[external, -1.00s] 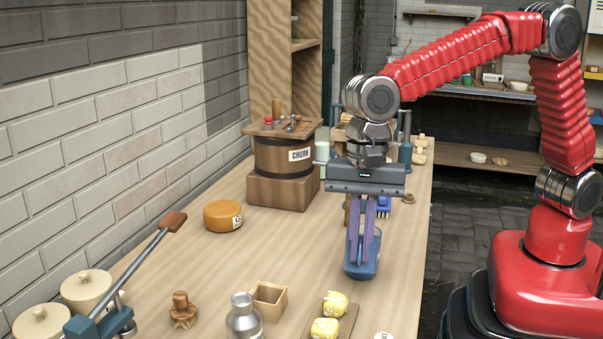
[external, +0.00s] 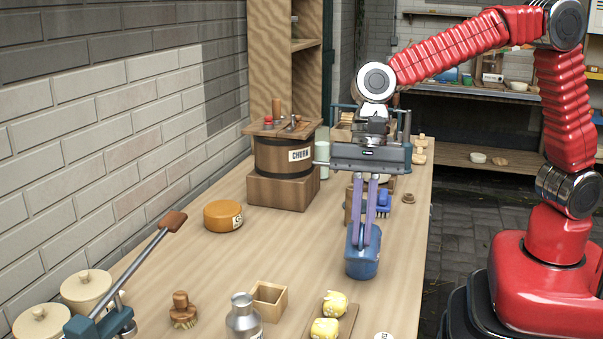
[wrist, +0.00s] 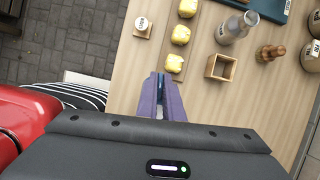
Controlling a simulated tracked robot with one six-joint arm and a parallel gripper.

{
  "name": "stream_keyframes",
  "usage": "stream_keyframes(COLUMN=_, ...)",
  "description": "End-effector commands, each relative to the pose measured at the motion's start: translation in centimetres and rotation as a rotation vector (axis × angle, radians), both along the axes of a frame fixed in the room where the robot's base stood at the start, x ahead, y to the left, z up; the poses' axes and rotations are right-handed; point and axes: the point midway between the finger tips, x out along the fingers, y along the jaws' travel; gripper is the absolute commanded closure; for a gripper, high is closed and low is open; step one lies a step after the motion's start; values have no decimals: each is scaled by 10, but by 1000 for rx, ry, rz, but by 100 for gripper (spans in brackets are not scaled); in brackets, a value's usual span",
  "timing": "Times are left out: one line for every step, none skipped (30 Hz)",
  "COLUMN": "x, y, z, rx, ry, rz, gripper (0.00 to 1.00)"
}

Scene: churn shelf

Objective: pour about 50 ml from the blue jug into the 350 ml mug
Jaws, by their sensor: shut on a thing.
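The blue jug (external: 362,262) is at the lower end of my gripper (external: 365,236), over the front right part of the table. My gripper's two purple fingers are shut on it. I cannot tell whether its base touches the table. In the wrist view the fingers (wrist: 160,95) show, with only a sliver of blue between them; the rest of the jug is hidden. I cannot make out the 350 ml mug for sure. A small pale round-topped thing with a label (wrist: 143,26) stands near the table edge; its print is too small to read.
Yellow lumps (external: 325,328) sit on a wooden board, beside an open wooden box (external: 268,300) and a metal can (external: 243,318). An orange cheese-like wheel (external: 223,215) and a churn (external: 284,155) stand farther back. The table between the wheel and the jug is clear.

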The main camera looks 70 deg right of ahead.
Motion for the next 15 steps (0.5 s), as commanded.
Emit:
stream_keyframes(x=0, y=-1, z=1, rx=13, ry=2, rz=-1, gripper=100)
stream_keyframes(x=0, y=-2, z=2, rx=21, ry=3, rz=-1, gripper=100)
stream_keyframes(x=0, y=-3, z=3, rx=33, ry=5, rz=-2, gripper=100)
stream_keyframes(x=0, y=-4, z=3, rx=41, ry=6, rz=-1, gripper=100)
stream_keyframes(x=1, y=-5, z=3, rx=49, ry=7, rz=-1, gripper=100)
stream_keyframes(x=1, y=-6, z=4, rx=60, ry=8, rz=-1, gripper=100)
stream_keyframes(x=1, y=-6, z=5, rx=68, ry=8, rz=-1, gripper=100)
stream_keyframes(x=1, y=-7, z=6, rx=77, ry=9, rz=-2, gripper=100)
stream_keyframes(x=1, y=-8, z=7, rx=90, ry=10, rz=-2, gripper=100)
stream_keyframes(x=1, y=-9, z=7, rx=100, ry=12, rz=-1, gripper=100)
stream_keyframes(x=1, y=-9, z=8, rx=107, ry=13, rz=-2, gripper=100)
stream_keyframes(x=1, y=-9, z=8, rx=111, ry=12, rz=0, gripper=100)
stream_keyframes(x=1, y=-9, z=8, rx=114, ry=14, rz=1, gripper=100)
stream_keyframes(x=0, y=-9, z=8, rx=114, ry=13, rz=2, gripper=100)
stream_keyframes(x=1, y=-10, z=8, rx=114, ry=12, rz=1, gripper=100)
